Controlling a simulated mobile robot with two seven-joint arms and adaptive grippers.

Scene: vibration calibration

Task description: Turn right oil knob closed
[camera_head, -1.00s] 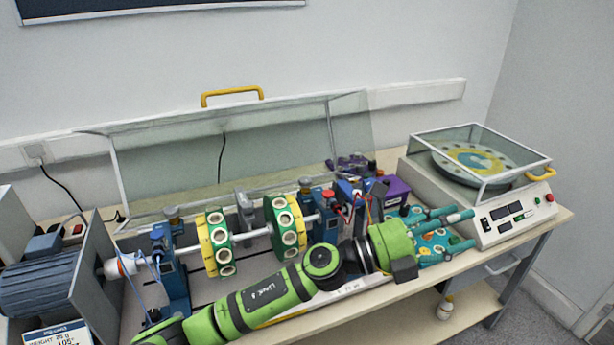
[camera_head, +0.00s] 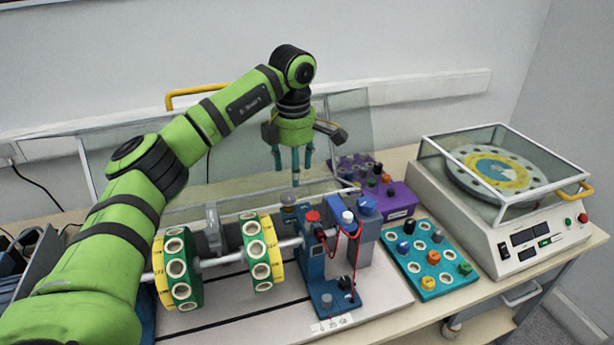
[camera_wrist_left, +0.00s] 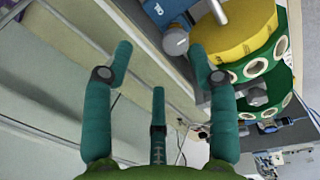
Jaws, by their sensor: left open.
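The right oil knob appears to be the small grey knob (camera_head: 289,199) on top of the blue right bearing stand (camera_head: 316,265), beside the right green and yellow disc. A grey knob (camera_wrist_left: 175,42) on a blue block also shows in the left wrist view, likely the same one. My left gripper (camera_head: 294,172) points down, a little above and behind this knob in the head view. Its three teal fingers (camera_wrist_left: 161,68) are spread and empty, and the knob lies apart from them. My right gripper is not in view.
The tilted clear cover (camera_head: 350,130) stands behind the rig. Red and white knobs, a blue knob (camera_head: 367,204) and red wires crowd the right side. A purple box (camera_head: 399,204), a teal tray (camera_head: 412,279) and a covered turntable (camera_head: 510,225) stand further right.

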